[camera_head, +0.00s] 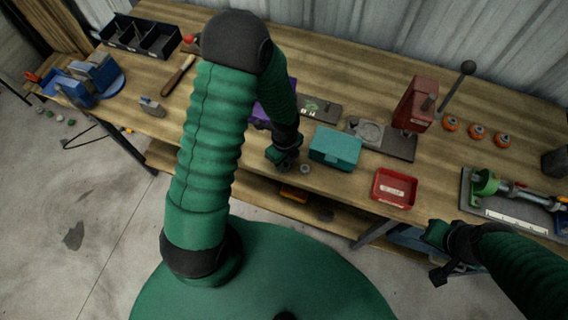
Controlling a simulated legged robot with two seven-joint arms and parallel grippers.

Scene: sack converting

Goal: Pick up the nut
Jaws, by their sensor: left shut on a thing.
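My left gripper (284,161) is low at the front edge of the workbench, left of a teal box. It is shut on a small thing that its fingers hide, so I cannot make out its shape. A small grey ring-shaped piece, like a nut (305,169), shows on the bench just right of the fingers. I cannot tell if it touches them. My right gripper (437,256) is in front of the bench at the lower right, its fingers apart and empty.
The teal box (335,149) and a red tray (395,188) stand right of the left gripper. A red press (413,106) with a lever stands behind. Several orange rings lie farther right. A purple thing (272,103) is partly hidden behind my arm.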

